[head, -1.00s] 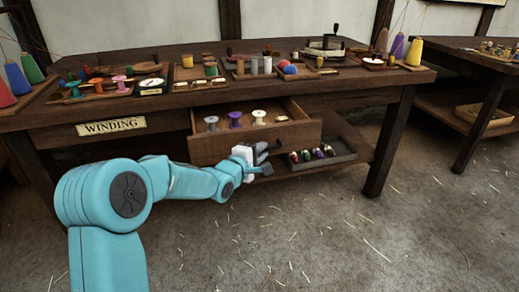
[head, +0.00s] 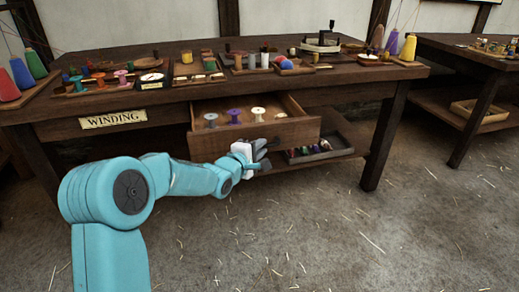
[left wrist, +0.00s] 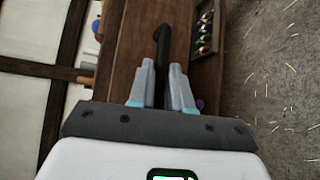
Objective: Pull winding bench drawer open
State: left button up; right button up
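The winding bench (head: 60,133) is dark wood with a "WINDING" plate on its front. Its drawer (head: 225,146) stands partly out under the bench top, with several spools inside, among them a purple one (head: 234,116). The fingers hide part of the handle. My right gripper is in neither view.
A tray (head: 345,152) with small coloured items sits on the low shelf, partly behind the drawer. Spools, cones and trays crowd the bench top. Another bench (head: 480,62) stands at right. The straw-strewn floor (head: 330,220) in front is open.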

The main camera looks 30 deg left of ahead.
pick_arm(q)
jog(key=o, duration=0.3)
jog(key=shift+o, duration=0.2)
jog(key=s+d+r+p, duration=0.1)
jog(key=s+r+p, duration=0.1)
jog(key=s, duration=1.4)
jog(key=shift+r+p, duration=0.15)
jog(key=shift+p, duration=0.55)
jog(key=shift+d, duration=0.1)
